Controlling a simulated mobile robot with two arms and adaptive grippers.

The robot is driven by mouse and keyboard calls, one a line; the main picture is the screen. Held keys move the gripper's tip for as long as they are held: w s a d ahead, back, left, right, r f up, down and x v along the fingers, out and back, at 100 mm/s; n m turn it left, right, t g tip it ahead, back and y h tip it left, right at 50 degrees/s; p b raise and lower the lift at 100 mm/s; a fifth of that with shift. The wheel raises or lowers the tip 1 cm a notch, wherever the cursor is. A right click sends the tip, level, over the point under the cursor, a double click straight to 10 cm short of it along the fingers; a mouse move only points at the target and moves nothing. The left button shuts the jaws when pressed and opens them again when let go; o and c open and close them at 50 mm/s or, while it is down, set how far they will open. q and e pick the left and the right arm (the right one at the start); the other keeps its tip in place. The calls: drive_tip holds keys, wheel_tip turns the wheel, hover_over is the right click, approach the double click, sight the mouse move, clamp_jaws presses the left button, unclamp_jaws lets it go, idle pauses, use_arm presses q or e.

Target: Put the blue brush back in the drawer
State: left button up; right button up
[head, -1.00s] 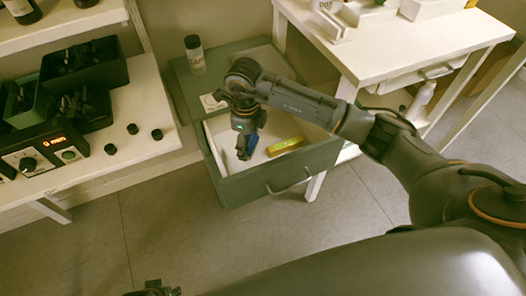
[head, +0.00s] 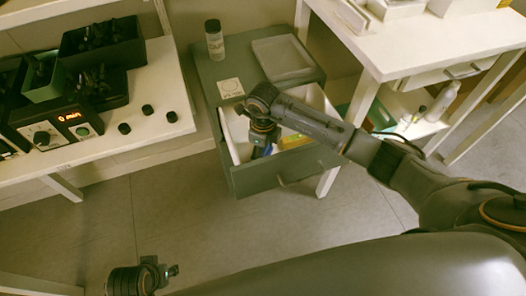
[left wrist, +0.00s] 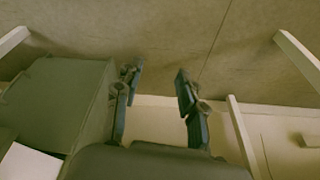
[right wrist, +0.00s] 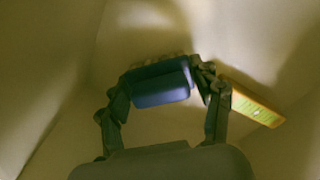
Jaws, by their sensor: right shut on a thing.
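The grey-green drawer (head: 255,180) with a pale inside is pulled open from its cabinet. My right gripper (head: 262,150) reaches down into it. It is shut on the blue brush, whose blue block (right wrist: 160,83) sits between the fingers in the right wrist view. In the head view, the gripper and arm hide most of the brush. I cannot tell whether the brush touches the drawer floor. My left gripper (head: 172,271) is low at the bottom left of the head view, away from the drawer. Its fingers are apart and empty in the left wrist view (left wrist: 157,78).
A yellow-and-green item (right wrist: 250,100) lies in the drawer beside the brush. A dark-capped bottle (head: 214,42) and a shallow tray (head: 282,57) are on the cabinet top. A white table (head: 420,45) stands close on the right, a shelf with black knobs (head: 148,110) on the left.

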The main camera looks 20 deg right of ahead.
use_arm(q)
drive_tip(key=shift+r, duration=0.1)
use_arm(e)
drive_tip(key=shift+f, duration=0.1)
use_arm(q)
drive_tip(key=shift+r, duration=0.3)
use_arm(e)
drive_tip(key=o, duration=1.1)
use_arm(q)
drive_tip(key=shift+w, duration=0.1)
use_arm(e)
drive_tip(key=shift+r, duration=0.25)
use_arm(q)
wheel_tip(320, 180, down, 7)
drive_tip(key=s+p, duration=0.1)
drive_tip(key=p, duration=0.1)
drive_tip(key=shift+f, duration=0.2)
use_arm(e)
wheel_tip(320, 180, up, 12)
drive_tip(key=shift+f, duration=0.1)
use_arm(q)
drive_tip(key=shift+s, duration=0.1)
